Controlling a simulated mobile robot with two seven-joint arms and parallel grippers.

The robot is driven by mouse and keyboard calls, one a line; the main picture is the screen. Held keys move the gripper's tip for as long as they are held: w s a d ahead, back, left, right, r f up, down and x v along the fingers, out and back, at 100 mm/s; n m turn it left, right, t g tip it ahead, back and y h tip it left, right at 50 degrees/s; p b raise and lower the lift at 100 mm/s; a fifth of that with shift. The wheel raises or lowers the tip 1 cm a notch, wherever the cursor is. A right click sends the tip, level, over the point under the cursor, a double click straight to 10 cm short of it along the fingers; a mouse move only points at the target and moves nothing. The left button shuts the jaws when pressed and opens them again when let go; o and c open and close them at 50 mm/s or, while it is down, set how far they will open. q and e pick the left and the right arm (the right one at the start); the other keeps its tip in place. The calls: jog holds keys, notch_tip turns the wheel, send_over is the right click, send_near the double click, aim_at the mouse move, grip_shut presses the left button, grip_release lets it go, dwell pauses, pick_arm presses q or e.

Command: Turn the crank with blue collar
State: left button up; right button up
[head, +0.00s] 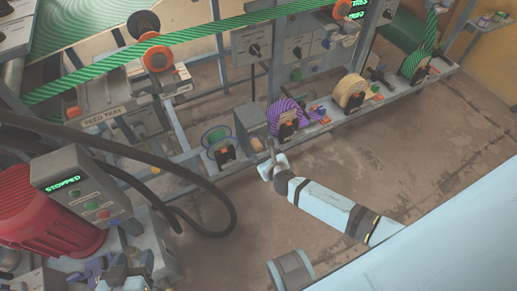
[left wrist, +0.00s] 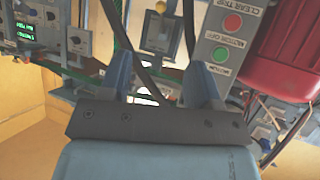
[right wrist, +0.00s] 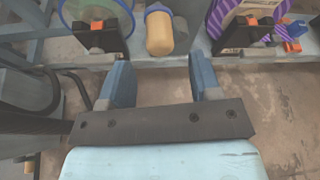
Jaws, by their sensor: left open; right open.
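The crank with the blue collar (right wrist: 158,32) shows at the top of the right wrist view, with a tan rounded handle below a blue-violet collar. In the head view its tan handle (head: 257,145) seems to show beside a grey box; its collar is not clear there. My right gripper (right wrist: 163,80) is open and empty, with the crank beyond its fingertips and apart from them. In the head view my right gripper (head: 271,163) is just in front of the crank. My left gripper (left wrist: 162,78) is open at a control panel (left wrist: 226,45), far from the crank.
A green spool (head: 215,137) stands left of the crank and a purple striped roll (head: 284,112) right of it. A cream roll (head: 349,92) sits farther right. A red motor (head: 45,225), a "STOPPED" box (head: 80,185) and black hoses crowd the left. The floor (head: 400,150) is clear.

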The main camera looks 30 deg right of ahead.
aim_at(259, 148)
jog(key=b+x, duration=0.1)
jog(key=x, duration=0.4)
jog(key=shift+w+f, duration=0.1)
jog(key=shift+w, duration=0.25)
grip_shut()
